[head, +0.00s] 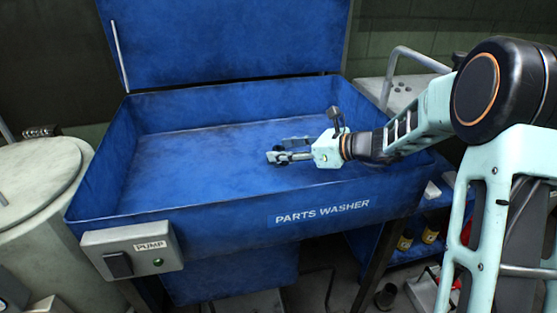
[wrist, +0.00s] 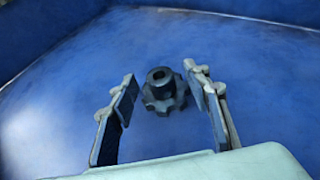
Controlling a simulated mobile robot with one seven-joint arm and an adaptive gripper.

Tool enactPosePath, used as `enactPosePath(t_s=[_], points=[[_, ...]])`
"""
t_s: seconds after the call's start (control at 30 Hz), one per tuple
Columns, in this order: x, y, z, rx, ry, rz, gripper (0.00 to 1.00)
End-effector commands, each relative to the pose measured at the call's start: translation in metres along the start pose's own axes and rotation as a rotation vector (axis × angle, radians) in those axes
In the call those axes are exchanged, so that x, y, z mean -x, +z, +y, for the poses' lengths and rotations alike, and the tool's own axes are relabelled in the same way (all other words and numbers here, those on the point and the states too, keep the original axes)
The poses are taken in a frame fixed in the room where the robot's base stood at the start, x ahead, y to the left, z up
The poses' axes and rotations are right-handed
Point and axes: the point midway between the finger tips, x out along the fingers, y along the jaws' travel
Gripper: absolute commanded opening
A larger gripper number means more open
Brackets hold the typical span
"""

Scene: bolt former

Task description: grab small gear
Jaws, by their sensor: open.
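A small dark gear (wrist: 163,92) with a raised hub and a central hole lies on the blue floor of the parts washer (head: 320,212). In the wrist view it sits just beyond and between the fingertips of my gripper (wrist: 160,84), with blue showing on both sides of it. My gripper is open and empty. In the head view my gripper (head: 272,152) reaches into the basin from the right. A dark bit by the fingertips there may be the gear, but it is too small to tell.
The basin's raised walls surround my gripper, and its lid (head: 225,42) stands open at the back. A pump switch box (head: 131,250) is on the front left. A pale drum (head: 40,190) stands at left. The rest of the basin floor is clear.

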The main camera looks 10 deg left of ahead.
Motion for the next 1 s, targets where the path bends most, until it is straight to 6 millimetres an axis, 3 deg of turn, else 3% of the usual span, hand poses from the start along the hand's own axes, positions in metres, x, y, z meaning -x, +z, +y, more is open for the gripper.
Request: enactPosePath(t_s=[0.27,0.7,1.0], points=[[-0.0043,0.0004,-0.0005,0.0,-0.001,0.0,0.44],[-0.004,0.0002,-0.0003,0.0,-0.001,0.0,0.0],[-0.0039,0.0019,-0.0005,0.001,-0.001,-0.002,0.0]])
